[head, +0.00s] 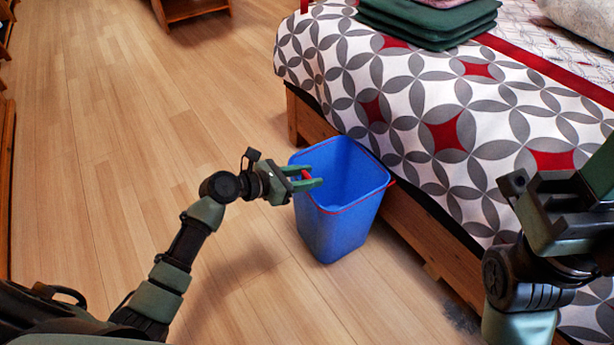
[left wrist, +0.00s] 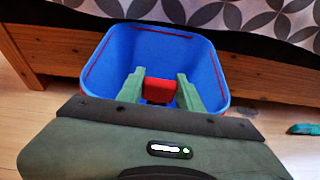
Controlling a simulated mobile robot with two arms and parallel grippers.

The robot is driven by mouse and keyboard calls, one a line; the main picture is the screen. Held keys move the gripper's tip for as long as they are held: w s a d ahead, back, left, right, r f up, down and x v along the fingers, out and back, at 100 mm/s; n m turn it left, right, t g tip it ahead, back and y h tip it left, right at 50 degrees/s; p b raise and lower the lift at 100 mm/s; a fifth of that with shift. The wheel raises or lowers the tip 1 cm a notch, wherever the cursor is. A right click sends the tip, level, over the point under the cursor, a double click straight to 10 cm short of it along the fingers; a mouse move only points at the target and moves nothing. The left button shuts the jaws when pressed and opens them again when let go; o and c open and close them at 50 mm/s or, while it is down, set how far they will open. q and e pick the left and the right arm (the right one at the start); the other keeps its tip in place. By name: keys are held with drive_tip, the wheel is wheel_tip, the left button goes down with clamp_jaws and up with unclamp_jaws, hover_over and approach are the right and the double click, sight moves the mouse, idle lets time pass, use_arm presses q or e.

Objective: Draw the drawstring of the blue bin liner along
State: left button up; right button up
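The blue bin liner (head: 342,215) lines a blue bin standing upright on the floor against the bed. A thin red drawstring (head: 352,206) runs round just below its rim; it also shows in the left wrist view (left wrist: 100,53). A small red piece shows at the right rim. My left gripper (head: 306,176) is at the bin's left rim. Its green fingers are on either side of a red drawstring tab (left wrist: 159,90), which fills the gap between them. My right gripper (head: 540,205) is at the right, above the bed's edge; its fingertips do not show clearly.
The bed (head: 440,110), with a patterned cover and wooden frame, stands right behind the bin. Folded green cloths (head: 425,22) lie on it. The wooden floor (head: 110,130) to the left is clear. A teal item (left wrist: 304,129) lies on the floor in the left wrist view.

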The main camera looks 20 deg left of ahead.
use_arm(q)
clamp_jaws()
idle(1.1)
